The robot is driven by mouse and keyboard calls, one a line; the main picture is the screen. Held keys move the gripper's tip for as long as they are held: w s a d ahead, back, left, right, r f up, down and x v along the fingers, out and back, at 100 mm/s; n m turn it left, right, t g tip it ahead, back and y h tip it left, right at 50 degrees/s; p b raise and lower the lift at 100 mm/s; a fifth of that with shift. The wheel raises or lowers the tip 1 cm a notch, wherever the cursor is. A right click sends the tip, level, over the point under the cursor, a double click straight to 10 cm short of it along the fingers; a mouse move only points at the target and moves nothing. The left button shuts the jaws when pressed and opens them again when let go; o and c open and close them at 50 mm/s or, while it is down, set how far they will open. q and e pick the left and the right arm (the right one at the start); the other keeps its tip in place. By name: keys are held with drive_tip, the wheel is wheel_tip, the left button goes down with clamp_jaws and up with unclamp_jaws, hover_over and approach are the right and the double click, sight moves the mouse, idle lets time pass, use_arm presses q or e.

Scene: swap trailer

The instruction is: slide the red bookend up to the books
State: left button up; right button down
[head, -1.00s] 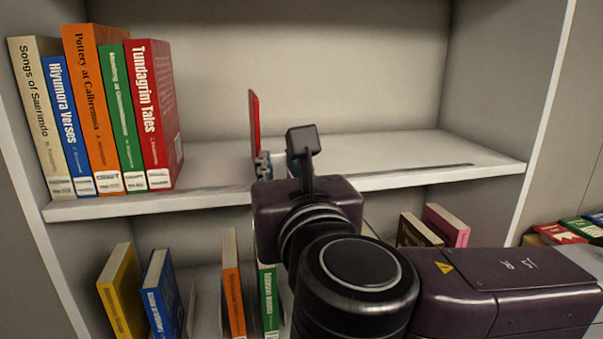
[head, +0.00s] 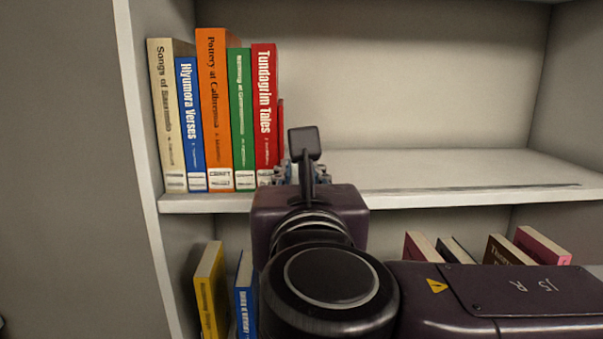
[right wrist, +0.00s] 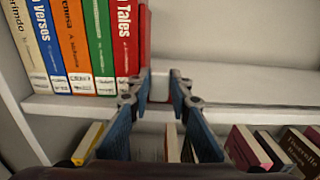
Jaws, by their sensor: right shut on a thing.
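The red bookend (head: 281,127) stands upright on the upper shelf, just right of the red book "Tundagrim Tales" (head: 264,100). In the right wrist view the bookend (right wrist: 145,35) shows as a thin red upright beside that book; I cannot tell whether they touch. The books are a row of cream, blue, orange, green and red spines, standing upright against the left wall. My right gripper (head: 300,172) is shut on the bookend at its low front part, and its fingers (right wrist: 160,85) hide some of it. My left gripper is out of view.
The upper shelf (head: 440,170) is clear to the right of my gripper. Its front edge runs just below the fingers. The lower shelf holds leaning books, including a yellow one (head: 209,290) at left and a pink one (head: 541,245) at right.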

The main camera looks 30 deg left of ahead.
drive_tip(key=c, duration=1.8)
unclamp_jaws()
drive_tip(key=shift+o, duration=0.2)
drive_tip(key=v, duration=1.2)
